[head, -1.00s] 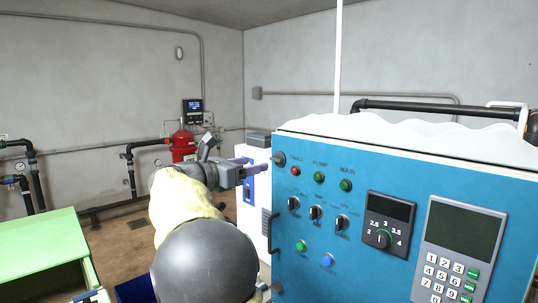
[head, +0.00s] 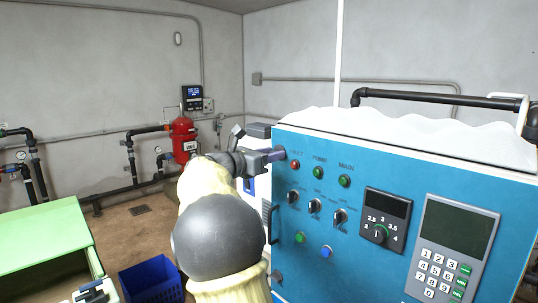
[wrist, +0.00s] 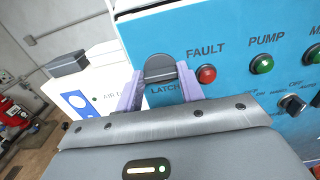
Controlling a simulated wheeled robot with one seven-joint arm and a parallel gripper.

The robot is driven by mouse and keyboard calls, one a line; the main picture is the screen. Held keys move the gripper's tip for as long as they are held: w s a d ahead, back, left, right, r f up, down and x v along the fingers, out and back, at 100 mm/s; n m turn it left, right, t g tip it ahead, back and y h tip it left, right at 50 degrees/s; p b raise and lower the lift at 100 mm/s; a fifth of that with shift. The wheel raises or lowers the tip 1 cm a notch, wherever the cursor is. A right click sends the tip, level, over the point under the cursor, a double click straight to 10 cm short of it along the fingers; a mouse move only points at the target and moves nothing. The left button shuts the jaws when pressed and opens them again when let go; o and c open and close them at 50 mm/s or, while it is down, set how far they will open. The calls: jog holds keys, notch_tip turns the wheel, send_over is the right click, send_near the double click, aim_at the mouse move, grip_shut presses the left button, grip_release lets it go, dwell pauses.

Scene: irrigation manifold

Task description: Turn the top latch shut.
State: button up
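The top latch is a dark round-ended knob at the upper left corner of the blue cabinet's front. In the wrist view the latch (wrist: 160,68) stands above its partly covered "LATCH" label. My gripper (wrist: 160,75) has its two purple fingers on either side of the latch, with narrow gaps seeming to show, so it looks open around it. In the head view my gripper (head: 274,155) reaches the latch from the left, and the fingers partly cover it. The blue cabinet (head: 345,255) has its front door flush with the frame, as far as I can see.
A lower latch (head: 277,277) and a door handle (head: 270,225) lie down the cabinet's left edge. Lamps, switches and a keypad (head: 438,268) fill the panel. A white unit (wrist: 90,82) stands behind left. A green bench (head: 40,240) and blue crate (head: 152,281) are at lower left.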

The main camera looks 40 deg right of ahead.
jog(key=shift+b, duration=0.45)
jog(key=shift+c, duration=0.3)
jog(key=shift+s+f+m+b, duration=0.1)
jog(key=shift+m+b, duration=3.7)
jog(key=shift+m, duration=0.7)
jog(key=shift+s+f+m+b, duration=0.1)
jog(key=shift+m+b, duration=3.65)
jog(key=shift+m, duration=0.75)
jog(key=o, duration=1)
jog(key=shift+a, duration=0.1)
